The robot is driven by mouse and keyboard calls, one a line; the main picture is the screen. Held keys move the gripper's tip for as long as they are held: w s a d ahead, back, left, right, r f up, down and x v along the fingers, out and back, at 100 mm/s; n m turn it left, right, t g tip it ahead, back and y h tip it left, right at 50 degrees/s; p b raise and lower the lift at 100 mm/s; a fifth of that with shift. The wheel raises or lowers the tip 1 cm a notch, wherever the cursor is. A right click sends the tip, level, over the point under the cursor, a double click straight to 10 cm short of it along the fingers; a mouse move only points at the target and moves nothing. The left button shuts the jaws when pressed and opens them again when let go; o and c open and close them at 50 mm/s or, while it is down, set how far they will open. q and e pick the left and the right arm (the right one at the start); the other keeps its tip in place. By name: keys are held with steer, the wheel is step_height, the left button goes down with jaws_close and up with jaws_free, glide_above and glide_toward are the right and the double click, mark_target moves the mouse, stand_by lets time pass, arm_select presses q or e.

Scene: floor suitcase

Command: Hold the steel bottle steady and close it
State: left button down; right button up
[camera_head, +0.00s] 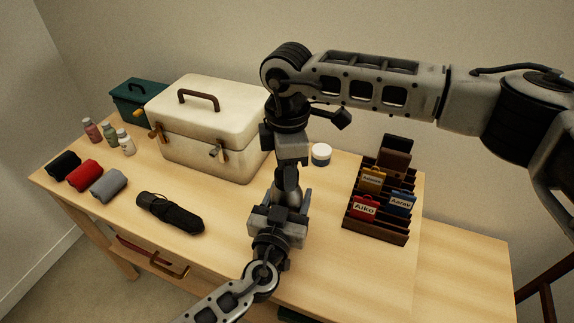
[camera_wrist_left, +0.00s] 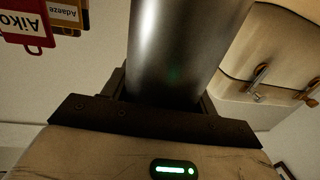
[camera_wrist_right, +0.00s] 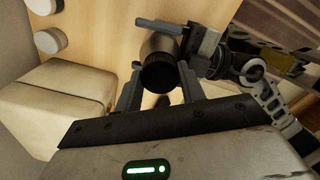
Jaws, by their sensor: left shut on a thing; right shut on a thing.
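The steel bottle (camera_head: 287,189) stands near the middle of the table, mostly hidden by my grippers in the head view. Its smooth grey body (camera_wrist_left: 172,48) fills the space between the jaws in the left wrist view. My left gripper (camera_head: 279,217) is shut on the bottle's body from the front. My right gripper (camera_head: 290,160) comes down from above. It is shut on the dark ribbed cap (camera_wrist_right: 160,73), which lines up with the bottle's top in the right wrist view. Whether the cap is seated or just above the mouth cannot be told.
A cream case (camera_head: 212,125) stands just left of the bottle. A black folded umbrella (camera_head: 170,212) lies front left. A small white-lidded jar (camera_head: 321,154) is behind right. A dark rack (camera_head: 376,230) with name tags stands right. Rolled cloths (camera_head: 84,175) lie far left.

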steer(key=m, duration=0.3)
steer(key=o, duration=0.9)
steer(key=shift+r, duration=0.1)
steer(key=shift+r, duration=2.2)
steer(key=shift+c, duration=0.2)
